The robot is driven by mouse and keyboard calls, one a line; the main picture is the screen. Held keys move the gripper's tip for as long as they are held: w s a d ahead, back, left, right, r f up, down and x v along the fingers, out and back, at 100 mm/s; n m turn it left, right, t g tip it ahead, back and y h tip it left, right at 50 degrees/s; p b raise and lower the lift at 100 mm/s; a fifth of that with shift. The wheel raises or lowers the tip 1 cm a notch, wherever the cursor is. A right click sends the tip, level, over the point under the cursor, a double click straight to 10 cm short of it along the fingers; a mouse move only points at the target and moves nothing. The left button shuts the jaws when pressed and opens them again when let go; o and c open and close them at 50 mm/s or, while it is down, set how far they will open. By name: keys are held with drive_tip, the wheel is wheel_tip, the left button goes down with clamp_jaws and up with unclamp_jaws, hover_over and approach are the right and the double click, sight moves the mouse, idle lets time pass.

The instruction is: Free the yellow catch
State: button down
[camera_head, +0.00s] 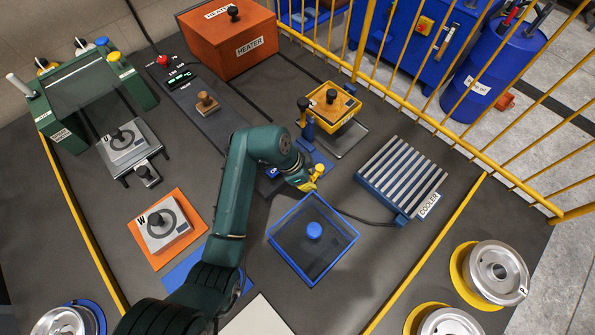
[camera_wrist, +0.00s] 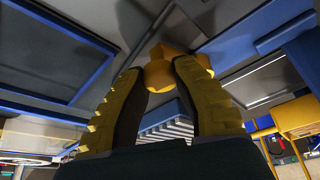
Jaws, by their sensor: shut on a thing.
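The yellow catch (camera_wrist: 160,74) is a small, rounded, yellow-orange piece at the fingertips in the wrist view. My gripper (camera_wrist: 165,82) has its two yellow fingers closed on it, with a gap between the fingers farther back. In the head view my gripper (camera_head: 309,183) is at mid-table, just above the far corner of the blue-rimmed box with a dark clear lid (camera_head: 275,236). The yellow of the fingers and of the catch run together there. What the catch is fixed to is partly hidden by my gripper.
The cooler (camera_head: 402,180) stands to the right, with a dark cable running towards my gripper. A yellow tray frame with a wooden block (camera_head: 333,101) stands behind. The heater (camera_head: 229,42) is at the back left. A yellow fence (camera_head: 440,120) bounds the right.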

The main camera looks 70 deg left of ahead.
drive_tip(key=shift+d+f, duration=0.15)
drive_tip(key=shift+f, duration=0.1)
drive_tip(key=c, duration=1.3)
unclamp_jaws()
drive_tip(key=o, duration=0.5)
drive_tip(key=shift+w, duration=0.2)
drive_tip(key=shift+r, duration=0.1)
